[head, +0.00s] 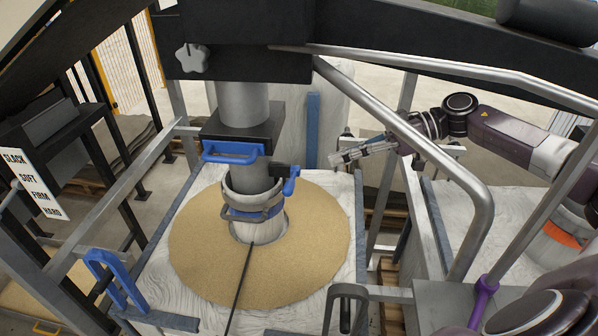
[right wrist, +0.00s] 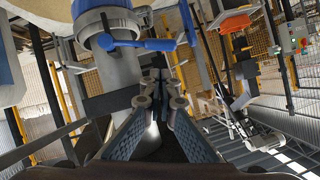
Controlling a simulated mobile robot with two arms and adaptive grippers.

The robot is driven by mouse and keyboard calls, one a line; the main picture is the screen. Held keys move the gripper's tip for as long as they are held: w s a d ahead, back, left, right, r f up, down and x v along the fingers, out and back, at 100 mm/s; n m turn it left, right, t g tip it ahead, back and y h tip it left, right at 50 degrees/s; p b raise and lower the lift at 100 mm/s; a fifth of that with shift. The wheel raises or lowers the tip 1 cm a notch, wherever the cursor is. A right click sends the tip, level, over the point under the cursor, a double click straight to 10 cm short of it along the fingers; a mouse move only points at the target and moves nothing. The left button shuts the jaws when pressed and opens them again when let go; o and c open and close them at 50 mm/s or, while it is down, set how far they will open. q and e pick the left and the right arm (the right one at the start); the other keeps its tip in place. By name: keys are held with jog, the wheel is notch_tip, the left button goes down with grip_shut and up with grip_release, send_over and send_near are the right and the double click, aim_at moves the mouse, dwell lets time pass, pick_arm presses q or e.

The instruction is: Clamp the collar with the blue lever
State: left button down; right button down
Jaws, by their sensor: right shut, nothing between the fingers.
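In the head view a grey collar (head: 252,205) rings the bottom of the grey spout (head: 242,105), around a pale bag neck (head: 258,230). The blue lever (head: 291,181) sticks up at the collar's right side. My right gripper (head: 334,159) is shut and empty, to the right of the lever and apart from it. In the right wrist view the blue lever (right wrist: 148,44) runs across above my fingertips (right wrist: 158,88), beside the ring of the collar (right wrist: 103,40). Whether the collar is tight on the neck I cannot tell. My left gripper is out of view.
A round tan surface (head: 200,255) surrounds the neck, with a thin dark rod (head: 240,285) across it. A blue handle (head: 232,152) is on the spout's front. A bent metal rail (head: 420,150) passes right of my gripper. A SLACK-to-HARD sign (head: 34,183) stands left.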

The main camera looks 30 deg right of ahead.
aim_at(291, 183)
jog(key=p+x, duration=0.3)
jog(key=x, duration=0.7)
jog(key=shift+p, duration=0.3)
jog(key=shift+w, duration=0.1)
